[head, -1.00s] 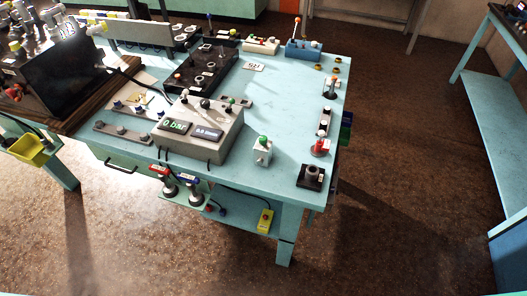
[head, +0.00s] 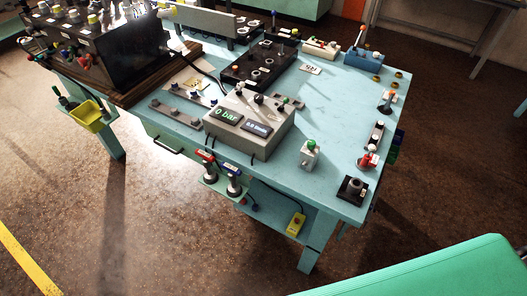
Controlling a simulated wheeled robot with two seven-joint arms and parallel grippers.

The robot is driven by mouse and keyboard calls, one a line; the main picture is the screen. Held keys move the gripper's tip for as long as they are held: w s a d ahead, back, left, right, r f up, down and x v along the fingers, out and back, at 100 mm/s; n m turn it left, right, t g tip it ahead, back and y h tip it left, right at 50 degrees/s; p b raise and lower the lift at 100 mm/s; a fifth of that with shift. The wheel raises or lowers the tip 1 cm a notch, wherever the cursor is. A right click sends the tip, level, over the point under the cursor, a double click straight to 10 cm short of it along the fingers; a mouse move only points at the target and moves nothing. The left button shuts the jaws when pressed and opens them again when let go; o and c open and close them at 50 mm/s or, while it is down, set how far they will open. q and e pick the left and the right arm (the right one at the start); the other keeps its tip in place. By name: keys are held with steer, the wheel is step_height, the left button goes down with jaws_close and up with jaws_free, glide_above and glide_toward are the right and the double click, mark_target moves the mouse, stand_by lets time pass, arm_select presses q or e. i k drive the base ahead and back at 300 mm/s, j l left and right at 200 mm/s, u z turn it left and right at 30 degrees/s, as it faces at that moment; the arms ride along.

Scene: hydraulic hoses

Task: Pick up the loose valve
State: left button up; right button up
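Several valve-like parts stand on the light blue workbench (head: 335,110), and I cannot tell for sure which is the loose valve. A small pale block with a green knob (head: 309,157) stands alone near the front edge. A blue block with a lever (head: 363,59) stands at the back right. A red-topped part (head: 367,160) and a black block with a round grey socket (head: 352,189) are near the right front corner. Neither of my grippers shows in the head view.
A grey gauge box reading 0 bar (head: 249,122) and a black manifold block (head: 259,63) fill the bench's left middle. A dark unit (head: 115,50) stands at left. Two hose couplings (head: 232,180) hang at the front. A green surface (head: 430,272) juts in at lower right.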

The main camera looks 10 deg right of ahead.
mark_target(307, 159)
steer(key=l+u, duration=0.3)
steer(key=l, duration=0.15)
steer(key=l+u, duration=0.3)
steer(key=l, duration=0.2)
steer(key=l+u, duration=0.3)
steer(key=l, duration=0.2)
steer(key=k+l+u, duration=0.1)
steer(key=l+u, duration=0.2)
steer(key=l, duration=0.15)
steer(key=k+l+u, duration=0.15)
steer(key=l+u, duration=0.15)
steer(key=l, duration=0.15)
